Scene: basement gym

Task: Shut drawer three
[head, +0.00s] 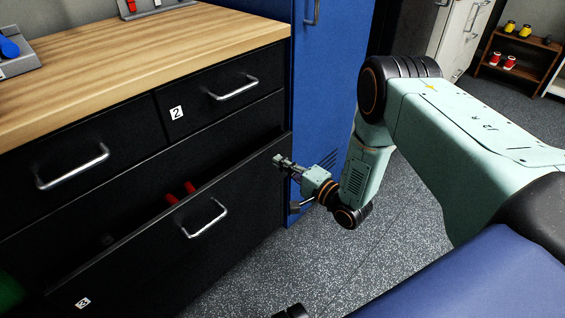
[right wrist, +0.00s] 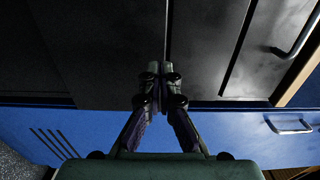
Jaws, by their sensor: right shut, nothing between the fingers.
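Drawer three (head: 150,262) is the wide black lower drawer, marked with a white 3 label, with a silver bar handle (head: 205,219). It stands partly open; two red things (head: 180,192) show in the gap behind its front. My right gripper (head: 278,160) is shut and empty, close to the upper right end of the drawer front. In the right wrist view, its closed fingertips (right wrist: 160,70) are in front of the black cabinet face, by a dark seam. Whether they touch it I cannot tell. My left gripper is out of view.
Drawer two (head: 222,90) and the upper left drawer (head: 75,165) look closed under a wooden top (head: 130,62). A blue locker (head: 330,90) stands right of the cabinet.

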